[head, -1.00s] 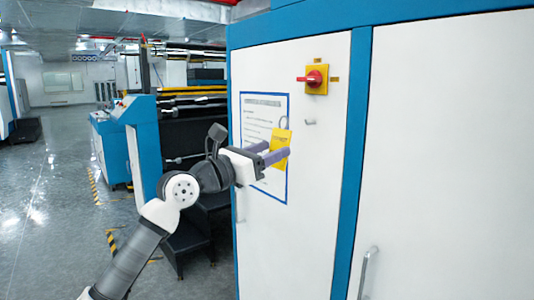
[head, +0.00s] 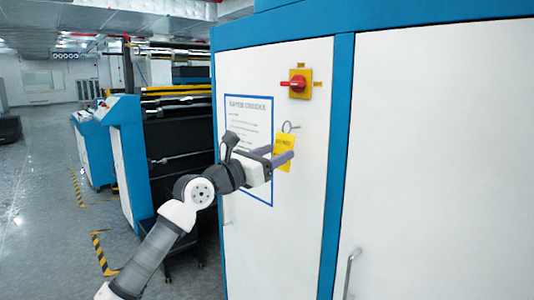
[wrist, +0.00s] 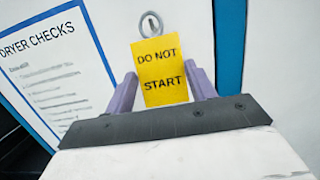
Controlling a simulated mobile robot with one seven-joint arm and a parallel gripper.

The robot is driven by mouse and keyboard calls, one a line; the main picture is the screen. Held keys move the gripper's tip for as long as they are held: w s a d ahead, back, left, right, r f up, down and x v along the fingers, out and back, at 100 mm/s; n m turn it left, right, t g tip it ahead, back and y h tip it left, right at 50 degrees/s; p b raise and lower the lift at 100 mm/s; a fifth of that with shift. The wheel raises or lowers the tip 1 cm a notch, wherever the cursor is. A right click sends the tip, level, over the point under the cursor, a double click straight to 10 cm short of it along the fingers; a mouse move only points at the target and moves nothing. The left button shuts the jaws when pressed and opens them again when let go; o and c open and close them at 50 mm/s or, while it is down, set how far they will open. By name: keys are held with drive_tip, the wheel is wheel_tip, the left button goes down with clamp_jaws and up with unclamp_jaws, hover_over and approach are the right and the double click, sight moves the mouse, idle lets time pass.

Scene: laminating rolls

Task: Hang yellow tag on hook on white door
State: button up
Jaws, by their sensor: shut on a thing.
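The yellow tag (head: 284,146) is upright between the purple fingers of my gripper (head: 278,159), in front of the white door (head: 305,215). In the wrist view the tag (wrist: 160,72) reads "DO NOT START", and my gripper (wrist: 160,88) is shut on its sides. A grey metal ring (wrist: 151,25) stands at the tag's top edge. In the head view the ring (head: 287,127) overlaps the small hook (head: 296,128) on the door. I cannot tell whether the ring is around the hook or just in front of it.
A red switch on a yellow plate (head: 297,84) sits on the door above the tag. A blue-framed notice (head: 238,120) is left of it. A second white door (head: 440,160) with a handle (head: 351,272) is at the right. Blue machines (head: 120,150) stand at the left.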

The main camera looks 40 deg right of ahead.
drive_tip(key=shift+d, duration=0.55)
drive_tip(key=shift+w+d+f, duration=0.1)
drive_tip(key=shift+d+f, duration=0.45)
drive_tip(key=shift+d, duration=0.2)
drive_tip(key=o, duration=1.1)
